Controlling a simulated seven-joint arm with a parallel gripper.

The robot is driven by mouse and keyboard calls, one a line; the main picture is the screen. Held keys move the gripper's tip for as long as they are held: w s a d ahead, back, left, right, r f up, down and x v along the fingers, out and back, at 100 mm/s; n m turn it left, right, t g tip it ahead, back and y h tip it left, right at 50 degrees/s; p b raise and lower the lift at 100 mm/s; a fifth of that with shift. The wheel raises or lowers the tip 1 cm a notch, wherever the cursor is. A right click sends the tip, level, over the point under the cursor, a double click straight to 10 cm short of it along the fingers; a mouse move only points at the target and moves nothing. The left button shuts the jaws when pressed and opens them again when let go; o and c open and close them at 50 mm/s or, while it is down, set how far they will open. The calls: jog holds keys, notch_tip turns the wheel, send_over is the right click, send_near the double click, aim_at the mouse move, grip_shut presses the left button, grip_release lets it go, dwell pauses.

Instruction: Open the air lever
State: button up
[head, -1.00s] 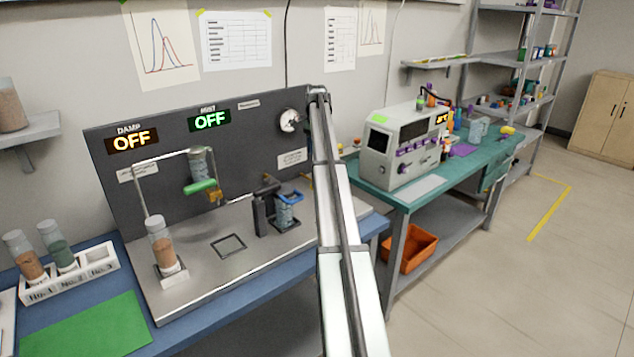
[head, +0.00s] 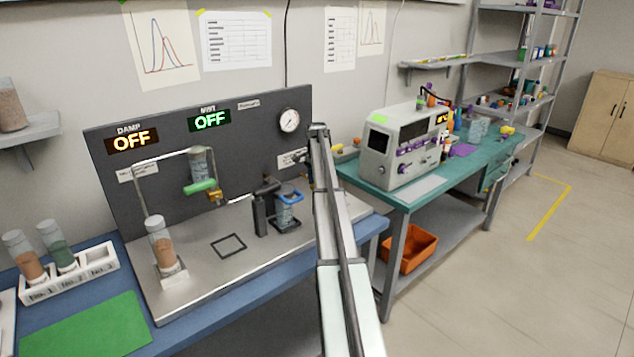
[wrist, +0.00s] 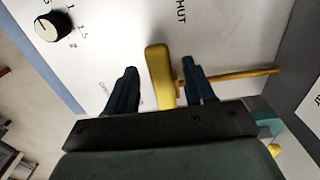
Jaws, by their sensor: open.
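In the wrist view a yellow lever (wrist: 158,72) stands in front of a white panel (wrist: 120,25) bearing the partly visible letters "HUT". A thin yellow bar extends from it to the right, past the right finger. My gripper (wrist: 160,82) is open, with one dark finger on each side of the lever's thick handle. The handle's lower end is partly hidden by the gripper body. In the head view my arm hides the gripper and the lever.
A dial knob (wrist: 52,26) is at the wrist view's upper left. In the head view a grey backboard (head: 110,190) carries two OFF displays and a round gauge (head: 289,121). Sample tubes in a white rack (head: 75,277) stand left. A white machine (head: 390,160) stands on the green bench.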

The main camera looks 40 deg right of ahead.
grip_shut()
dwell(0.6)
